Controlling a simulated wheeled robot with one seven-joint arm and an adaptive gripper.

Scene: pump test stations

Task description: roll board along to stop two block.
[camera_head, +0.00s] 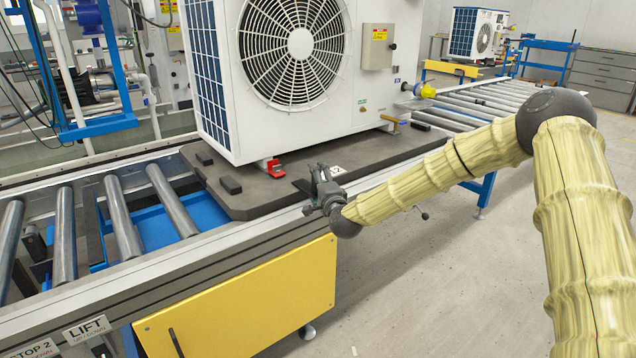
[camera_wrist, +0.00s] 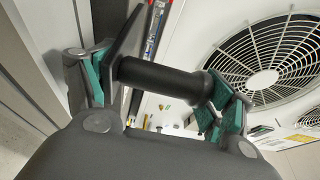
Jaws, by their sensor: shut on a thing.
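The dark grey board (camera_head: 262,200) lies flat on the roller conveyor in the head view and carries a large white heat pump unit (camera_head: 372,92). My gripper (camera_head: 323,188) is at the board's near edge, below the unit's front. In the wrist view my gripper (camera_wrist: 160,78) is shut on a black cylindrical handle (camera_wrist: 158,77), which lies across between the green-padded fingers. How the handle joins the board is hidden. A "STOP 2" label (camera_head: 30,350) sits at the lower left on the conveyor's front rail. I cannot make out the stop block itself.
Bare rollers (camera_head: 122,218) lie left of the board, and more rollers (camera_head: 490,98) run off to the back right. A "LIFT" label (camera_head: 88,328) sits by the other one. A yellow panel (camera_head: 240,305) hangs under the near rail.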

